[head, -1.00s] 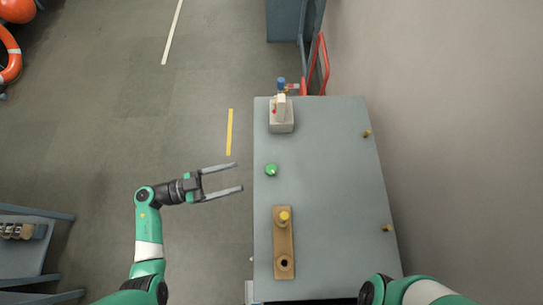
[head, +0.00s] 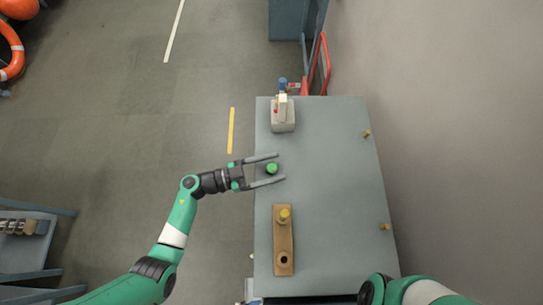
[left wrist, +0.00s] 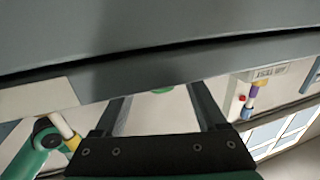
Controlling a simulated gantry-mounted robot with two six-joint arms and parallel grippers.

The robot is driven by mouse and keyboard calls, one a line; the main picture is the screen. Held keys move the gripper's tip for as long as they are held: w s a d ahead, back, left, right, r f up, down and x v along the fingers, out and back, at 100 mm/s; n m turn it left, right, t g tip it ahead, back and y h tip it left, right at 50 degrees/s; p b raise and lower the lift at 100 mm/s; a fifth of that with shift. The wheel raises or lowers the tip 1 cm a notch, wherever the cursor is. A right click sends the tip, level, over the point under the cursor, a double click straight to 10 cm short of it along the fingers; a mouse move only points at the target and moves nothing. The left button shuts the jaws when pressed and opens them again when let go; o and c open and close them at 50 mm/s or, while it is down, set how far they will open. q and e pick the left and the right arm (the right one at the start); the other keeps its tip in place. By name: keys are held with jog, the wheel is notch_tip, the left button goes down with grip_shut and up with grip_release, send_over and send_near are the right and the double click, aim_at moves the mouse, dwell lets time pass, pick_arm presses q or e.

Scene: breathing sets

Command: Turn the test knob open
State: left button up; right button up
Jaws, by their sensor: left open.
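A round green knob (head: 271,169) sits on the grey bench top (head: 330,190) near its left edge. My left gripper (head: 279,167) is open, and its two fingers lie on either side of the knob in the head view, without visibly closing on it. In the left wrist view a small piece of green (left wrist: 162,91) shows between the spread fingers; the rest of it is hidden. I cannot tell the height of the fingers over the bench. My right gripper is not in view; only part of my right arm shows at the lower right.
A pale block (head: 283,115) with a blue-topped fitting stands behind the knob. A brown plate (head: 283,243) with a brass peg (head: 284,214) and a dark hole lies in front. Small brass pegs stand along the bench's right side. The bench middle is clear.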

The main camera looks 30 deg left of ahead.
pick_arm(q)
jog(key=shift+c, duration=0.2)
grip_shut()
jog(key=shift+n+t+y, duration=0.4)
jog(key=shift+t+y, duration=0.1)
jog(key=n+t+y, duration=0.2)
jog(key=y, duration=0.1)
jog(key=shift+s+d+n, duration=0.1)
jog(key=shift+n, duration=0.2)
jog(key=shift+n+t+y+b, duration=0.55)
jog(key=shift+n+t+y, duration=0.7)
jog(key=shift+y, duration=0.85)
jog(key=shift+n, duration=0.25)
jog(key=shift+o, duration=0.2)
grip_release()
